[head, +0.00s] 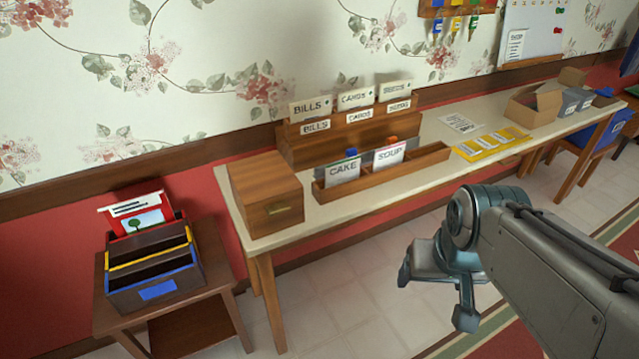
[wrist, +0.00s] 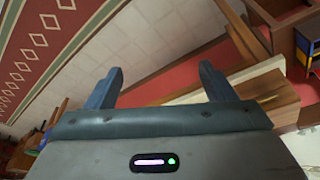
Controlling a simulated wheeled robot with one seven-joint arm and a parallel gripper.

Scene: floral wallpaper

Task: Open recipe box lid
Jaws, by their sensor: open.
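The recipe box (head: 266,196) is a brown wooden box with a brass-coloured handle or label on its front. It stands at the left end of the long table (head: 350,207), and its lid looks shut. My gripper (head: 436,293) hangs in front of the table, to the right of the box and lower than it, apart from everything. In the wrist view my gripper (wrist: 158,85) shows two blue-grey fingers spread wide with nothing between them. The recipe box also shows in the wrist view (wrist: 270,98), partly cut off, beyond the right finger.
A card rack (head: 350,135) and a low tray (head: 425,162) with CAKE and SOUP cards stand right of the box. Yellow envelopes (head: 490,145) and a cardboard box (head: 538,107) lie farther right. A side table (head: 180,290) with a file holder (head: 155,275) stands left.

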